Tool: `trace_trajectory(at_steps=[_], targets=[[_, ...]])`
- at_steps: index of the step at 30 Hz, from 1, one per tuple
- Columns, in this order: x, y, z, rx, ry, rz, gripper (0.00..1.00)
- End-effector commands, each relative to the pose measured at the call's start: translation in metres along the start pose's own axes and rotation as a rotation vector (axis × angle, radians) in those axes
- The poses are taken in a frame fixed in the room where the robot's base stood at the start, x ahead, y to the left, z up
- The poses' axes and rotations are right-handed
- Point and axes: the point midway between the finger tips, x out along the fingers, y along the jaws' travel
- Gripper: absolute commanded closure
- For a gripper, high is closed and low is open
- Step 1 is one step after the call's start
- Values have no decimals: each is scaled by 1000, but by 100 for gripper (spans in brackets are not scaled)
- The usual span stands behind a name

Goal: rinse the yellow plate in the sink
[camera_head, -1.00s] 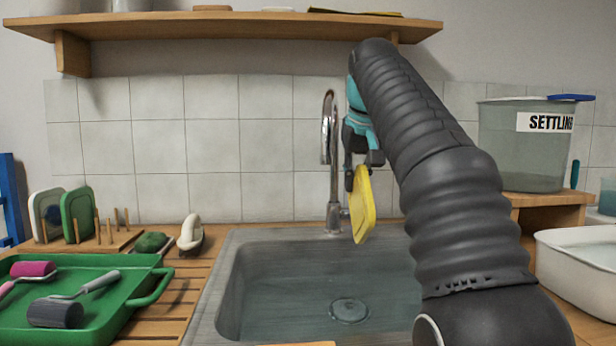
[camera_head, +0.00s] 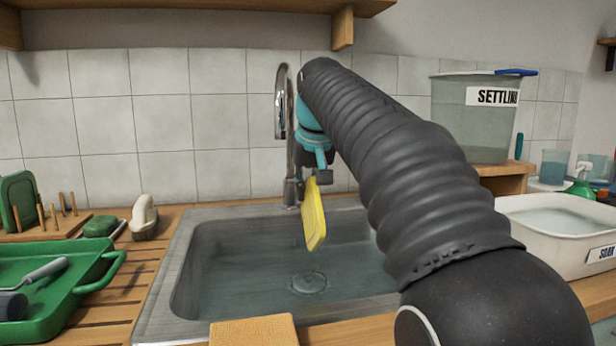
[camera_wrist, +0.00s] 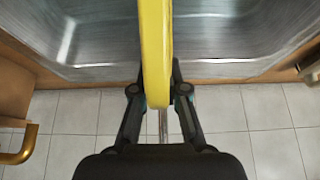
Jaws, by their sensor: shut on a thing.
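The yellow plate (camera_head: 313,216) hangs nearly upright, edge-on, over the sink (camera_head: 203,262) and in front of the faucet (camera_head: 283,110). My gripper (camera_head: 321,177) is above the plate and shut on its upper edge. In the wrist view the plate (camera_wrist: 156,50) runs as a yellow strip between the two fingers of my gripper (camera_wrist: 158,92). The sink basin shows a drain at its bottom. I cannot tell whether water runs from the faucet.
A white tub (camera_head: 540,240) and a bin marked "SETTLING" (camera_head: 455,135) stand at the right. A wooden block (camera_head: 253,332) lies at the front edge.

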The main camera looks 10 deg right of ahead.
Motion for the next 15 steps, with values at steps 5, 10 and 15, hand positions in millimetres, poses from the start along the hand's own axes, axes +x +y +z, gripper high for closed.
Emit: trace_trajectory(at_steps=[5, 10, 15], targets=[[13, 0, 8, 1, -2, 0, 100], [26, 0, 14, 1, 0, 0, 100], [39, 0, 22, 1, -2, 0, 100]])
